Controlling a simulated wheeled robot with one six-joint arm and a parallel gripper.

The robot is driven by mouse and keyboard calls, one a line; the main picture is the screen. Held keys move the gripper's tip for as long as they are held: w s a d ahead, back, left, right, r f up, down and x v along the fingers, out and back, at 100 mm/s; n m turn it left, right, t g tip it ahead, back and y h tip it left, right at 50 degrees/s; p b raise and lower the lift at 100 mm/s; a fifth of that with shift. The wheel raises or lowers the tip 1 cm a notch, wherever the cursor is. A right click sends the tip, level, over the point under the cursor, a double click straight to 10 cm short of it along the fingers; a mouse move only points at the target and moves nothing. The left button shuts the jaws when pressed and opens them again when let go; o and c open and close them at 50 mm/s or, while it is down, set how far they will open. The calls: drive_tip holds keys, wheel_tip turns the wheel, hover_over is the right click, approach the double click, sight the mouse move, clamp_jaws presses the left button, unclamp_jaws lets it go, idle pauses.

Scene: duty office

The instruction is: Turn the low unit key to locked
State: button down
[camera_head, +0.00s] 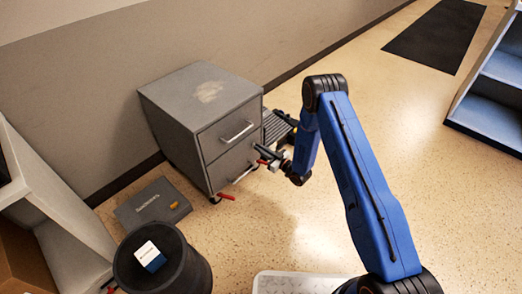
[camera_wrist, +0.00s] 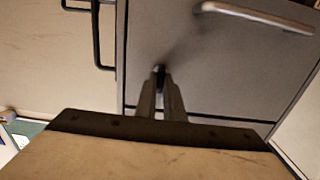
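The low unit (camera_head: 190,135) is a grey cabinet with two drawers and bar handles, standing against the wall. My gripper (camera_head: 262,155) is at the right part of its front, near the lower drawer. In the wrist view, the two fingers of my gripper (camera_wrist: 160,78) point at the grey front and lie close together. A small dark piece (camera_wrist: 158,71), perhaps the key, shows at the fingertips. I cannot tell whether the fingers press on it or only stand around it. The key's turn angle cannot be made out. A drawer handle (camera_wrist: 258,16) is up and to the right.
A black bin (camera_head: 125,270) with a white and blue box (camera_head: 150,256) stands at front left. A grey case (camera_head: 153,203) lies beside the low unit. A red lever (camera_head: 227,197) sticks out at the unit's base.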

drive_tip(key=shift+m, duration=0.4)
drive_tip(key=m, duration=1.7)
drive_tip(key=shift+w+d+f, duration=0.15)
drive_tip(key=shift+f, duration=0.1)
idle(0.3)
drive_tip(key=c, duration=1.9)
unclamp_jaws()
drive_tip(key=shift+o, duration=0.2)
